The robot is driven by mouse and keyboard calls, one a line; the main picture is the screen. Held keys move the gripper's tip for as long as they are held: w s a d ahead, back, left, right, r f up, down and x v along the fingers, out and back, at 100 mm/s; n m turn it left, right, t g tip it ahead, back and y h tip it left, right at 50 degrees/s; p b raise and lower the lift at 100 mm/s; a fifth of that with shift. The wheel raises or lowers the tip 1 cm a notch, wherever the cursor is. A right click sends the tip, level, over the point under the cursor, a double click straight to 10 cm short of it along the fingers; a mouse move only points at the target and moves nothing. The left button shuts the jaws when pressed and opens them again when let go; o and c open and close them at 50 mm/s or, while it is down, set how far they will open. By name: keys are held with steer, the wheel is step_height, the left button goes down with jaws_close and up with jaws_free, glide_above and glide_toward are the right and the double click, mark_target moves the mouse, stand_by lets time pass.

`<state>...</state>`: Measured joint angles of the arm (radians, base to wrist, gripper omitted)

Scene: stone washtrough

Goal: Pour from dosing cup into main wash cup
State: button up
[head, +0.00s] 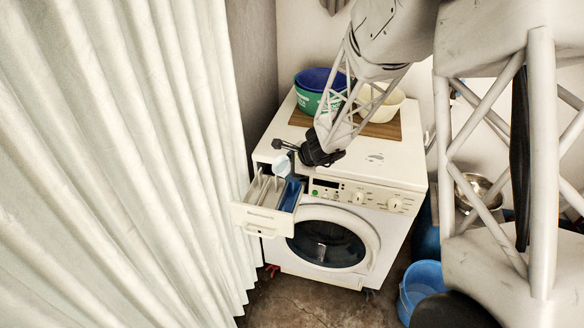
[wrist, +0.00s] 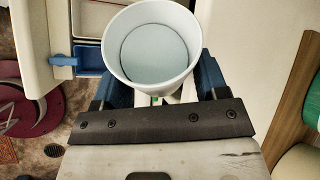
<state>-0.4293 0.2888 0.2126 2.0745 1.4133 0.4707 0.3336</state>
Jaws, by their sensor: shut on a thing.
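My gripper (head: 292,160) is shut on a pale dosing cup (head: 281,166), which it holds above the open detergent drawer (head: 262,220) of the washing machine. In the wrist view the cup (wrist: 151,48) sits between my blue fingers (wrist: 152,88), its round mouth facing the camera. Its inside is pale blue-grey; I cannot tell whether it holds anything. The drawer has white compartments at left and a blue one (head: 290,195) at right. In the wrist view a blue compartment (wrist: 89,59) shows left of the cup, apart from it. I cannot tell which compartment is the main wash cup.
A green tub with a blue inside (head: 310,100) and a cream bowl (head: 385,105) stand on a wooden board on the washing machine (head: 400,165). A pale curtain (head: 110,150) hangs close to the drawer's left. A blue bucket (head: 418,285) stands on the floor at right.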

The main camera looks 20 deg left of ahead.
steer(key=shift+s+a+n+t+h, duration=0.25)
steer(key=shift+t+h, duration=0.3)
steer(key=shift+h, duration=0.3)
steer(key=shift+s+a+n+t+h, duration=0.1)
steer(key=shift+n+t+h, duration=0.25)
steer(key=shift+t+h, duration=0.35)
stand_by(2.4)
steer(key=shift+w+a+r, duration=0.1)
steer(key=shift+w+r, duration=0.05)
steer(key=shift+r, duration=0.05)
stand_by(0.7)
steer(key=shift+w+a+r, duration=0.15)
steer(key=shift+a+r, duration=0.15)
steer(key=shift+r, duration=0.25)
steer(key=shift+w+a+r, duration=0.1)
steer(key=shift+a+r, duration=0.15)
steer(key=shift+r, duration=0.25)
steer(key=shift+a+r, duration=0.1)
steer(key=shift+r, duration=0.1)
steer(key=shift+s+d+f, duration=0.15)
steer(key=shift+d+f, duration=0.15)
steer(key=shift+f, duration=0.2)
steer(key=shift+s+d+f, duration=0.15)
steer(key=shift+d+f, duration=0.25)
steer(key=shift+f, duration=0.35)
steer(key=shift+f, duration=0.15)
stand_by(0.5)
